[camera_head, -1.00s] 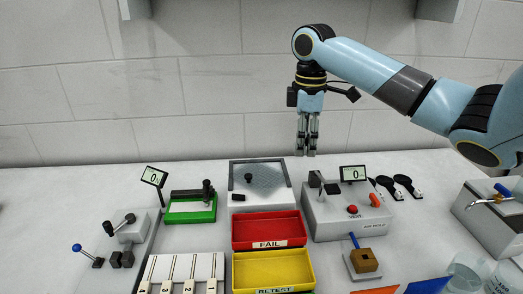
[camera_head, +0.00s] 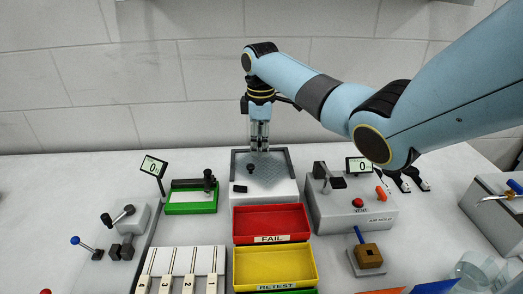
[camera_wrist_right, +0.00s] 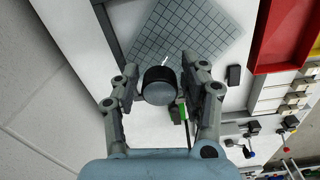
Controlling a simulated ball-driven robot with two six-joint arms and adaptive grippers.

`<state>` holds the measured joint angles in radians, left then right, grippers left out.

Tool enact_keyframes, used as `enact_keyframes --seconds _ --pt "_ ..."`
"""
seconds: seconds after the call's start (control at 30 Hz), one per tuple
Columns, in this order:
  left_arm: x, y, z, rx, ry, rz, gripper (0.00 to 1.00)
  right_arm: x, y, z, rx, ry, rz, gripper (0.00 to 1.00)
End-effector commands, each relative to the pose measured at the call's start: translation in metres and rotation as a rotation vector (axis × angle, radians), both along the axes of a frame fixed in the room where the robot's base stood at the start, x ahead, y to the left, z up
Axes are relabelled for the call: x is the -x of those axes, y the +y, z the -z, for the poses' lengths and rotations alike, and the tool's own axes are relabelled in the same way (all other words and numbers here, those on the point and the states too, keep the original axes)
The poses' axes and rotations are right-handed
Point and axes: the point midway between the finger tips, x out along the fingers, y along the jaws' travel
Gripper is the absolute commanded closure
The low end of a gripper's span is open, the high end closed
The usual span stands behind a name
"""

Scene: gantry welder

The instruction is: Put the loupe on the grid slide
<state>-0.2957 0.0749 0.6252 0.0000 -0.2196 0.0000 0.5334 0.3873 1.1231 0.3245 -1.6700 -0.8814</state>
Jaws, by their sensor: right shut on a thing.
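The grid slide (camera_head: 272,173) is a grey-blue gridded square at the back centre, inside a dark frame on a white block. It also fills the upper middle of the right wrist view (camera_wrist_right: 203,32). My right gripper (camera_head: 259,149) is over the slide's back part, pointing down. In the right wrist view its fingers are shut on the loupe (camera_wrist_right: 160,85), a short dark cylinder with a grey end face. The loupe is hard to make out in the head view. Whether it touches the slide cannot be told. My left gripper is not in view.
A red FAIL tray (camera_head: 271,237) and yellow RETEST tray (camera_head: 274,286) lie in front. A green-based device (camera_head: 191,208) is left, an air-hold box (camera_head: 350,215) right.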

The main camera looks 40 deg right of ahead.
Motion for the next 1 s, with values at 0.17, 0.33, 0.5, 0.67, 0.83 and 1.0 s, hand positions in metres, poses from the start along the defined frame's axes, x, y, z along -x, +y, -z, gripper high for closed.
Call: enact_keyframes --seconds 0.17,0.33,0.5,0.67,0.83,1.0 --pt "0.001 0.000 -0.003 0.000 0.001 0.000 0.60 0.001 0.000 0.025 0.000 0.003 0.001 0.87" --pt "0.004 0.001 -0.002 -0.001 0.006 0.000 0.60 0.001 0.000 0.029 0.001 0.001 0.000 0.87" --pt "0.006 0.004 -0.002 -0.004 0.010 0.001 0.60 0.001 0.000 0.030 0.001 0.001 0.000 0.87" --pt "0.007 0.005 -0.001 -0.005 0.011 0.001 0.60 0.001 0.000 0.031 0.000 0.001 0.000 0.46" --pt "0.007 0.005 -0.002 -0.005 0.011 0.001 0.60 0.001 0.000 0.031 0.000 0.001 0.000 0.46" --pt "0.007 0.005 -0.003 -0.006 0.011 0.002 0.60 0.001 -0.001 0.025 0.001 0.000 0.000 0.46"
